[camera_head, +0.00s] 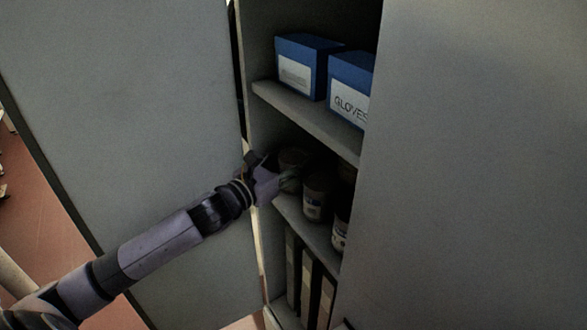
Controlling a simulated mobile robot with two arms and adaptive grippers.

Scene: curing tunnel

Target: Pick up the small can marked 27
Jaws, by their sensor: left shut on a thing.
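Several small cans stand on the middle shelf (301,224) of a grey cabinet. My left arm reaches in from the left. My left gripper (284,178) is shut on the can furthest left and back (291,157), its fingers partly covering it. I cannot read a number on this can. A second can (313,203) with a pale label stands just in front of it to the right. A third can (340,232) is partly hidden by the right cabinet panel. The number 27 is not readable on any can. My right gripper is not in view.
Blue boxes (306,66) stand on the upper shelf (306,117), one marked GLOVES (348,106). Upright binders or files (308,283) fill the lower shelf. Large grey panels close in the opening at left (130,110) and right (470,170), leaving it narrow.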

